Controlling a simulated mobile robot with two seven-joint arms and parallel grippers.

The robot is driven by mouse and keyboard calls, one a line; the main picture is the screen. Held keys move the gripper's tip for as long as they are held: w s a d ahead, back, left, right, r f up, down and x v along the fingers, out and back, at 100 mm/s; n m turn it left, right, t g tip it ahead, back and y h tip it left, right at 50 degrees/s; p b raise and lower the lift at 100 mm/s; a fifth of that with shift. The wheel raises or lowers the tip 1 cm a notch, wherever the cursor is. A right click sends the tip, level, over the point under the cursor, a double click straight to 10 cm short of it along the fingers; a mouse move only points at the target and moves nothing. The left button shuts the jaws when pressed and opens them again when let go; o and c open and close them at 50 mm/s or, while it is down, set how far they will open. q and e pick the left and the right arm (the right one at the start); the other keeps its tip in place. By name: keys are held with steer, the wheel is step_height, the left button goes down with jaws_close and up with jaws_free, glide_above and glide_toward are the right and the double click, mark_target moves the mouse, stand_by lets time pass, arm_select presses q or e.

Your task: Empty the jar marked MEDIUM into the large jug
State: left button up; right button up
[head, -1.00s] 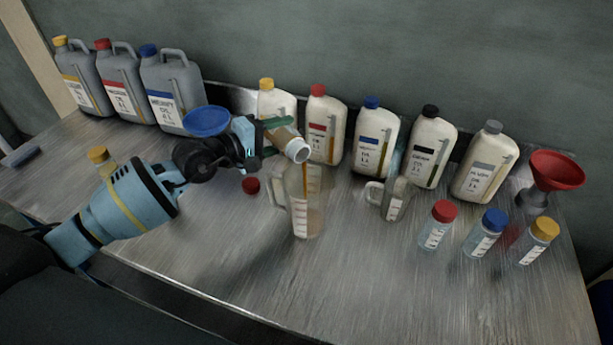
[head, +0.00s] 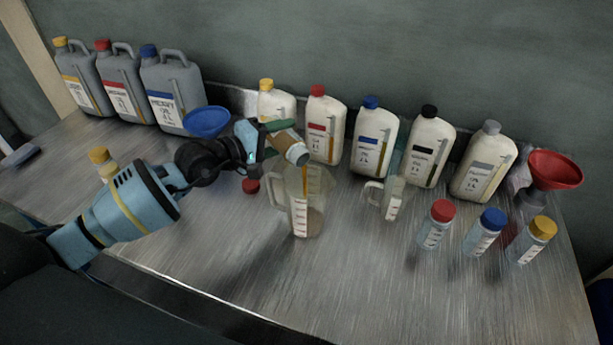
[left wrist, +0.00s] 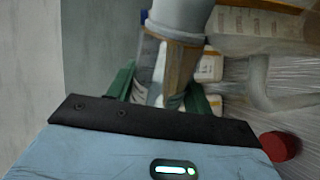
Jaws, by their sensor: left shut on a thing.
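The large jug (head: 307,212) is clear, with a handle on its left, and stands upright on the table in the head view. A little liquid shows in it. My left gripper (head: 279,130) is shut on a jar (head: 292,150), held tilted with its mouth down over the jug's rim. An amber stream runs from the jar's mouth into the jug. In the left wrist view the jar (left wrist: 178,65) sits between the green fingers (left wrist: 160,88). Its label cannot be read. My right gripper is not in view.
A red cap (head: 250,186) lies left of the jug. A smaller jug (head: 393,199) stands to its right, with several capped jars beyond. White bottles and grey canisters line the back. A red funnel (head: 553,170) is at far right. The front middle is clear.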

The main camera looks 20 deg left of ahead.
arm_select(q)
steer(key=shift+r, duration=0.1)
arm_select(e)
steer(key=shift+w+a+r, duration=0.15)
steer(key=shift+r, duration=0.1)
arm_select(q)
steer(key=shift+r, duration=0.1)
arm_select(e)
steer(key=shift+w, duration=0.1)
arm_select(q)
steer(key=shift+r, duration=0.15)
steer(key=shift+s+d+m, duration=0.1)
steer(key=shift+m, duration=0.2)
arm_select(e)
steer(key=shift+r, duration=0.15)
arm_select(q)
steer(key=shift+r+p, duration=0.1)
steer(key=shift+p, duration=0.25)
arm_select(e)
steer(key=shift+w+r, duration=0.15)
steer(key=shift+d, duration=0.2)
arm_select(q)
steer(key=shift+d+r, duration=0.1)
steer(key=shift+m, duration=0.3)
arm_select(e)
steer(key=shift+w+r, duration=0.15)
